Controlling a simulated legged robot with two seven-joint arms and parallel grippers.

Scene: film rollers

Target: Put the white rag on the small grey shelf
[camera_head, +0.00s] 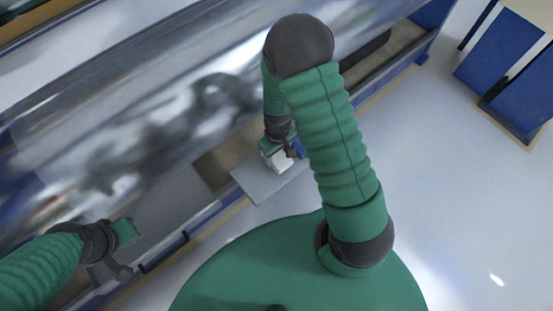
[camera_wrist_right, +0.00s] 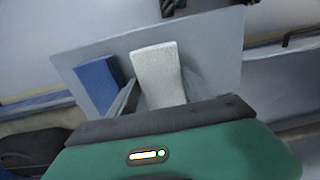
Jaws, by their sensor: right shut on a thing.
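The white rag (camera_head: 280,162) is a small white block-like piece, held in my right gripper (camera_head: 276,155). In the right wrist view, the rag (camera_wrist_right: 158,76) stands out between the fingers of the gripper, which is shut on it. The small grey shelf (camera_head: 257,187) is a flat plate at the side of the machine. The rag is over or against this shelf (camera_wrist_right: 218,50); I cannot tell whether it touches. My left gripper (camera_head: 124,252) is open and empty at the lower left, away from the shelf.
A blue block (camera_wrist_right: 98,84) is at the shelf beside the rag; it also shows in the head view (camera_head: 298,147). A large shiny metal roller (camera_head: 150,120) runs along the machine. A blue-sided stand (camera_head: 500,50) is at upper right. The floor at right is clear.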

